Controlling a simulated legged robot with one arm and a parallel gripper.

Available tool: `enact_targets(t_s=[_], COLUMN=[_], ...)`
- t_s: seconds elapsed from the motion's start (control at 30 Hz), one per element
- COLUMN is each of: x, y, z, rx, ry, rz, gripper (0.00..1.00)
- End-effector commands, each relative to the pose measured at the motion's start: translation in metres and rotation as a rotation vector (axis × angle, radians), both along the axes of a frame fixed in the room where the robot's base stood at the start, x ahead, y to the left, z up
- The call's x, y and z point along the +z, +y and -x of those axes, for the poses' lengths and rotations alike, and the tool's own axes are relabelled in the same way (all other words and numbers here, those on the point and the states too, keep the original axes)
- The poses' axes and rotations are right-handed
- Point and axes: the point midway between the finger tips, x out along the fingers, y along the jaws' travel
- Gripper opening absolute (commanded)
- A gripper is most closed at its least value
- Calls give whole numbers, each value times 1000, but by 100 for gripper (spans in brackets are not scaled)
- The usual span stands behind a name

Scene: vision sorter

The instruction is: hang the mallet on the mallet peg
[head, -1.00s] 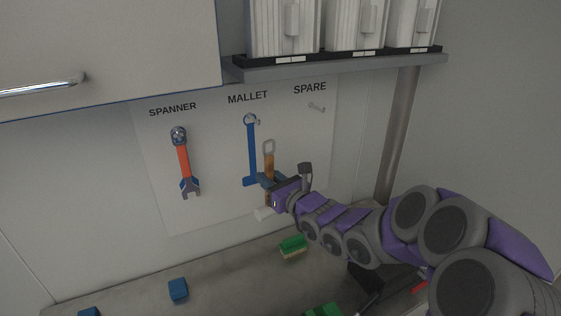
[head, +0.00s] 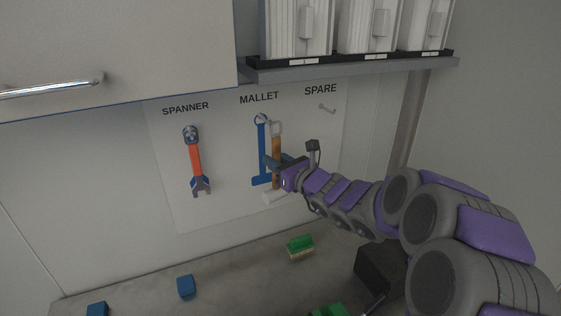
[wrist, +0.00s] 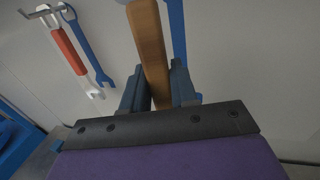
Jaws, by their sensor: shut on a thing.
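The mallet (head: 276,148) has a wooden handle, a pale loop at its top and a white head at the bottom. It hangs upright in my gripper (head: 277,165), which is shut around the handle; the handle also shows between the fingers in the wrist view (wrist: 147,35). The mallet peg (head: 261,119) is at the top of the blue mallet outline (head: 262,150), under the MALLET label. The loop is just right of the peg and slightly lower in the head view. I cannot tell the gap in depth between the mallet and the board.
An orange spanner (head: 195,160) hangs on the left; it also shows in the wrist view (wrist: 68,50). An empty spare peg (head: 327,108) is on the right. A shelf (head: 350,70) with bins overhangs the board. A green brush (head: 300,246) and blue blocks (head: 186,286) lie on the bench (head: 235,282).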

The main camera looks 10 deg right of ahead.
Motion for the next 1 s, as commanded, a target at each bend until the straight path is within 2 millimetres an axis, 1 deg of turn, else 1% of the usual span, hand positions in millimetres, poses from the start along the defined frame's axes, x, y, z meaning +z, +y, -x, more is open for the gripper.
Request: enact_targets(t_s=[0.37, 1.0], x=[0, -2], y=[1, 8], z=[-20, -54], rx=[-1, -1], ry=[-2, -3], rz=[1, 1], gripper=[0, 0])
